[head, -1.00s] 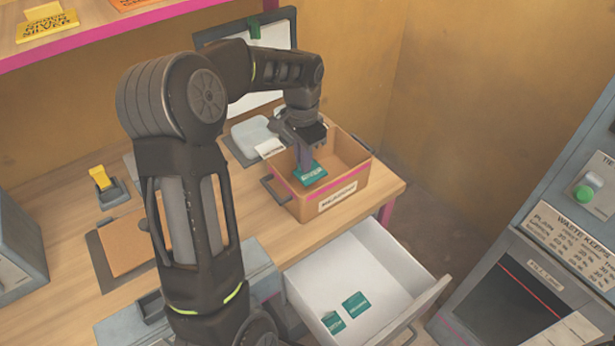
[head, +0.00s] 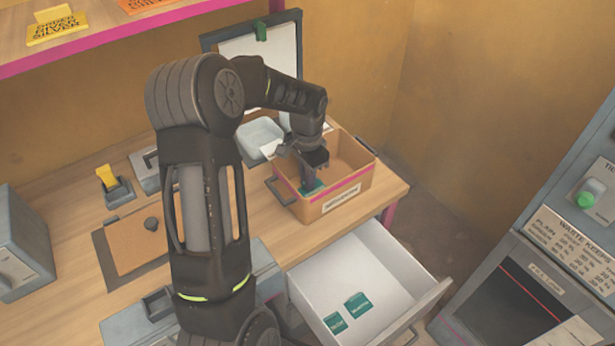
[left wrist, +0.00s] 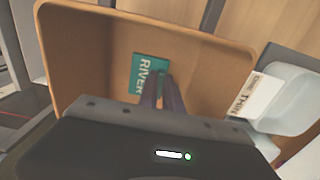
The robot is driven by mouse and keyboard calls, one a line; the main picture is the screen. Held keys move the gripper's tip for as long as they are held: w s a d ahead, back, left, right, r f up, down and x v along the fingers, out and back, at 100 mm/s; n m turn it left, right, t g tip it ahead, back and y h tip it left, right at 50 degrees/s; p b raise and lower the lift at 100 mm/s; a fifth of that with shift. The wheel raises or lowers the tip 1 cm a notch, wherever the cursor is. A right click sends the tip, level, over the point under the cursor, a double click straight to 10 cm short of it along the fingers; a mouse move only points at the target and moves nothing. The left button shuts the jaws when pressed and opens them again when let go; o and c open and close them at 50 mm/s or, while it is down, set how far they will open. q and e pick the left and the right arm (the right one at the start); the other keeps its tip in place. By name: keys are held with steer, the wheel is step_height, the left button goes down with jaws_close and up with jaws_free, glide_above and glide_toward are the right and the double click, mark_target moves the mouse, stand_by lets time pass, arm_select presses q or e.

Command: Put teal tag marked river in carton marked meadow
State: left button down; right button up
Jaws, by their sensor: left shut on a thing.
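The teal tag marked RIVER (left wrist: 150,78) is between the fingertips of my left gripper (left wrist: 165,98), which is shut on it. In the head view the teal tag (head: 312,187) is low inside the open tan carton (head: 345,199), below the level of its rim. The carton has a pink stripe and a white front label too small to read here. The carton also shows in the left wrist view (left wrist: 90,60). I cannot tell whether the tag touches the carton's floor. My right gripper is not in view.
An open white drawer (head: 375,265) below the table edge holds two teal tags (head: 358,305). A brown board (head: 140,240) lies to the left. A grey machine (head: 520,290) stands at the right.

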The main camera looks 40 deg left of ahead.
arm_select(q)
steer(key=shift+f, duration=0.2)
steer(key=c, duration=1.5)
jaws_free()
steer(key=shift+r, duration=0.15)
step_height(320, 180, up, 12)
steer(key=shift+r+b, duration=0.1)
steer(key=shift+b, duration=0.55)
